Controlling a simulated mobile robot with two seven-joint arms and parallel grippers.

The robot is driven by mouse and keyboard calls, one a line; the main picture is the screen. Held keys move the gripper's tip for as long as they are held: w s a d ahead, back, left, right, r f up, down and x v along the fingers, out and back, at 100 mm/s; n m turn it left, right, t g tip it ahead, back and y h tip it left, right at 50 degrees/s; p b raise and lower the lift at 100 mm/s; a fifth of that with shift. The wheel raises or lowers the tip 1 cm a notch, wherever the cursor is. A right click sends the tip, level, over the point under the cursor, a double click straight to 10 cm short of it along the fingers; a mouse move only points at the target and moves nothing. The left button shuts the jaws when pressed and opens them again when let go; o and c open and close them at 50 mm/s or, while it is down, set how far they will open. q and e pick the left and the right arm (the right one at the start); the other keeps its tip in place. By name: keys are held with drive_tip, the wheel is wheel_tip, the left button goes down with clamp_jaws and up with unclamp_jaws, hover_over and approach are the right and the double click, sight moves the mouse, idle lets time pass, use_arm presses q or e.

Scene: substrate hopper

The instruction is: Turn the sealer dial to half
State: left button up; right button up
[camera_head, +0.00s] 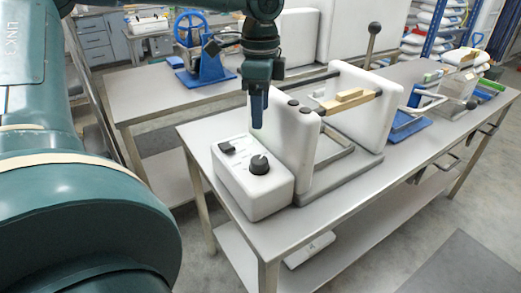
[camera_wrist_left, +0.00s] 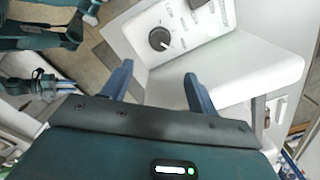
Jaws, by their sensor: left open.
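The sealer dial (camera_head: 259,165) is a round black knob with a white mark on the sloping top of a white control box (camera_head: 262,199). A small dark switch (camera_head: 226,148) sits beside it. In the left wrist view the dial (camera_wrist_left: 159,39) shows whole, its white mark toward the lower right. My left gripper (camera_head: 258,108) points down above and behind the dial, apart from it. In the left wrist view its two blue fingers (camera_wrist_left: 158,86) are spread with nothing between them, and the dial lies beyond the tips.
White upright panels (camera_head: 299,135) with bars stand right beside the control box on the grey table (camera_head: 352,194). A blue hand-wheel device (camera_head: 200,50) stands on the table behind. The table's front left corner is bare.

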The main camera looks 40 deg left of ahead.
sight(260, 160)
use_arm(q)
wheel_tip(260, 160, down, 13)
drive_tip(key=shift+b, duration=0.3)
drive_tip(key=shift+c, duration=0.5)
drive_tip(key=c, duration=0.9)
